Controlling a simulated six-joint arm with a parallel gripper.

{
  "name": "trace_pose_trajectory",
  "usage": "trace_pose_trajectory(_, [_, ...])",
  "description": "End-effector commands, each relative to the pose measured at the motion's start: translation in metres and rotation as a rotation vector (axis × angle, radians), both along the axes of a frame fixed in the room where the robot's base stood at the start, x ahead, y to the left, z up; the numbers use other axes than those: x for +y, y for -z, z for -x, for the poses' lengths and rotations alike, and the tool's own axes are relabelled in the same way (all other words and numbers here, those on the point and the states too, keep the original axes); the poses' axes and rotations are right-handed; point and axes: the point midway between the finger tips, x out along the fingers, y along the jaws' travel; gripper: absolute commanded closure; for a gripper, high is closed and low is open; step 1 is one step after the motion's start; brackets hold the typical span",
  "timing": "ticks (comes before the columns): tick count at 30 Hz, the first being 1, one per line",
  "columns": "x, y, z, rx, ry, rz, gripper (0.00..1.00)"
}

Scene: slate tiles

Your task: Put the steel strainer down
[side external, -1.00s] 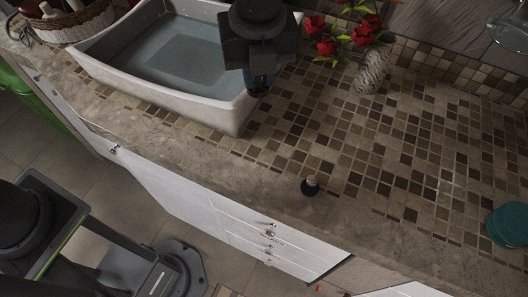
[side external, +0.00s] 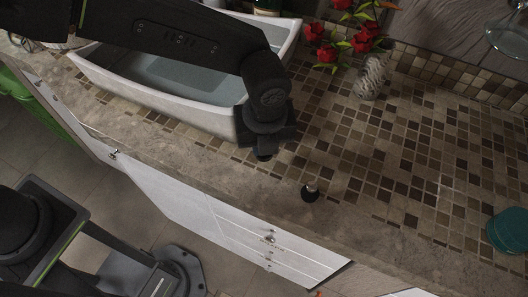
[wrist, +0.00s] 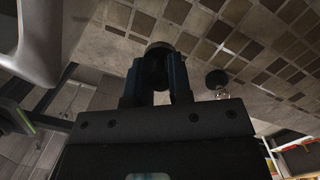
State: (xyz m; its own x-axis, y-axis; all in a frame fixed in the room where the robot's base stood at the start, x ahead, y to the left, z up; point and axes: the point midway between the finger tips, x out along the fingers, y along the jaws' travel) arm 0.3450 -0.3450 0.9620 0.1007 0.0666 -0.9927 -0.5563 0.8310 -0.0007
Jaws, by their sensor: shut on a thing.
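My gripper (side external: 264,148) is above the counter by the basin's near right corner, pointing down. In the wrist view its two blue-sided fingers (wrist: 168,85) are shut on a small dark round thing with a metallic rim, which I take for the steel strainer (wrist: 158,46). The fingers and shadow hide much of it. In the side view only a dark bit shows below my gripper. I cannot tell whether it touches the counter.
A small black disc with a pale metallic knob (side external: 311,190) stands right of my gripper near the counter's front edge. The white basin (side external: 160,98) holds water. Red flowers in a vase (side external: 371,76) stand behind. A teal round thing (side external: 508,230) lies far right. Tiles between are clear.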

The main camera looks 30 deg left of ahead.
Motion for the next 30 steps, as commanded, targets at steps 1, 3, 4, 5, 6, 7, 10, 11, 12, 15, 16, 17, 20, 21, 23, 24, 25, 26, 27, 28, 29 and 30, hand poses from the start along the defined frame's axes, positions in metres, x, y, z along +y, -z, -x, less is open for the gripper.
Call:
trace_pose_trajectory(1, [0.000,0.003,0.000,0.000,0.000,0.000,1.00])
trace_pose_trajectory(3, [0.000,0.009,0.000,0.001,0.000,-0.001,1.00])
trace_pose_trajectory(4, [0.000,0.012,0.000,0.002,0.000,-0.001,1.00])
trace_pose_trajectory(5, [0.000,0.016,0.000,0.002,0.000,-0.001,1.00])
trace_pose_trajectory(6, [0.000,0.022,0.000,0.002,0.000,-0.001,1.00])
trace_pose_trajectory(7, [0.000,0.027,0.000,0.002,0.000,-0.002,1.00])
trace_pose_trajectory(10, [0.000,0.038,0.000,0.002,-0.001,-0.001,1.00])
trace_pose_trajectory(11, [0.000,0.039,0.000,0.001,-0.001,0.000,1.00])
trace_pose_trajectory(12, [0.000,0.040,0.000,-0.001,-0.001,0.001,1.00])
trace_pose_trajectory(15, [0.000,0.039,0.000,-0.001,-0.001,0.001,1.00])
trace_pose_trajectory(16, [0.000,0.039,0.000,-0.001,-0.001,0.001,1.00])
trace_pose_trajectory(17, [0.000,0.039,0.000,-0.001,-0.001,0.001,1.00])
trace_pose_trajectory(20, [0.000,0.041,0.000,-0.001,-0.001,0.001,1.00])
trace_pose_trajectory(21, [0.000,0.042,0.000,-0.001,-0.001,0.001,1.00])
trace_pose_trajectory(23, [0.000,0.042,0.000,-0.001,-0.001,0.001,0.77])
trace_pose_trajectory(24, [0.000,0.042,0.000,-0.001,-0.001,0.001,0.73])
trace_pose_trajectory(25, [0.000,0.042,0.000,-0.001,-0.001,0.001,0.70])
trace_pose_trajectory(26, [0.000,0.042,0.000,-0.001,-0.001,0.001,0.67])
trace_pose_trajectory(27, [0.000,0.042,0.000,-0.001,-0.001,0.001,0.63])
trace_pose_trajectory(28, [0.000,0.042,0.000,-0.001,-0.001,0.001,0.60])
trace_pose_trajectory(29, [0.000,0.042,0.000,-0.001,-0.001,0.001,0.58])
trace_pose_trajectory(30, [0.000,0.042,0.000,-0.001,-0.001,0.001,0.55])
